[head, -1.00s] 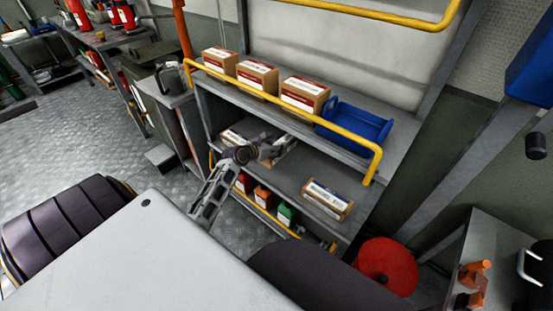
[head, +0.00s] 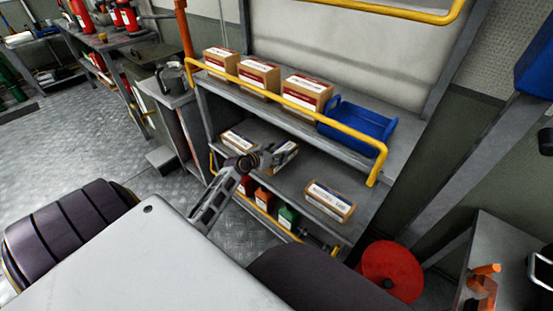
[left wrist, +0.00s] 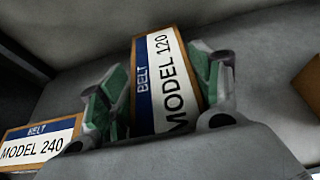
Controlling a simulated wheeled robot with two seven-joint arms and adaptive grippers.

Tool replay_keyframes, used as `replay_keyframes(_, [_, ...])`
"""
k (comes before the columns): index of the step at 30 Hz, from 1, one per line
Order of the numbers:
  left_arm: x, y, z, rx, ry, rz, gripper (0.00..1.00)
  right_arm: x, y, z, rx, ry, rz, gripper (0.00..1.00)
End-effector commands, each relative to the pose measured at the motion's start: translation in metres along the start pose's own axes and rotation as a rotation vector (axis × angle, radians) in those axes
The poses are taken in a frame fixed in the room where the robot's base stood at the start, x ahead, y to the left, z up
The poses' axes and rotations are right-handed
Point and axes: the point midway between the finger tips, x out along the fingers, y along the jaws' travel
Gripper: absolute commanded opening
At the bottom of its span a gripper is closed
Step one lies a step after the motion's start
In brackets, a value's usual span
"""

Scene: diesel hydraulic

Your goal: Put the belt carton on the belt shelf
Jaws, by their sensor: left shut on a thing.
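In the left wrist view, the belt carton (left wrist: 170,80), labelled "BELT MODEL 120", stands between the two green-padded fingers of my left gripper (left wrist: 155,95), which is shut on it. In the head view my left gripper (head: 268,160) reaches into the middle shelf (head: 285,183) of the rack, and the carton (head: 285,154) shows partly behind it. I cannot tell whether the carton touches the shelf. A second carton, "BELT MODEL 240" (left wrist: 38,145), lies to its left in the wrist view; it also shows in the head view (head: 238,141). My right gripper is not in view.
Another labelled carton (head: 329,200) lies to the right on the same shelf. Brown cartons (head: 258,75) and a blue bin (head: 358,130) stand on the top shelf behind a yellow rail (head: 290,105). Red and green items (head: 263,197) sit on the level below.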

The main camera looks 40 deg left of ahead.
Motion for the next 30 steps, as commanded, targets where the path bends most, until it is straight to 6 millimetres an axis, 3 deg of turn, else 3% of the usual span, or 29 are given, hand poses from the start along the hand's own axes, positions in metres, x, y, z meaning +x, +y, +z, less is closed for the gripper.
replay_keyframes(9, [0.01, 0.0, -0.023, 0.001, -0.001, 0.0, 0.29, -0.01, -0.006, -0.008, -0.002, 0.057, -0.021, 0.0])
replay_keyframes(24, [0.011, 0.0, -0.026, 0.001, -0.001, 0.001, 0.29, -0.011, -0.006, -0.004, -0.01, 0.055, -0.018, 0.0])
replay_keyframes(25, [0.011, 0.0, -0.027, 0.0, 0.001, 0.0, 0.65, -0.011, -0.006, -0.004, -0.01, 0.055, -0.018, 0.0])
replay_keyframes(30, [0.011, 0.0, -0.027, 0.001, 0.001, 0.0, 0.85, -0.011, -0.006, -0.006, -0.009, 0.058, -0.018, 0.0])
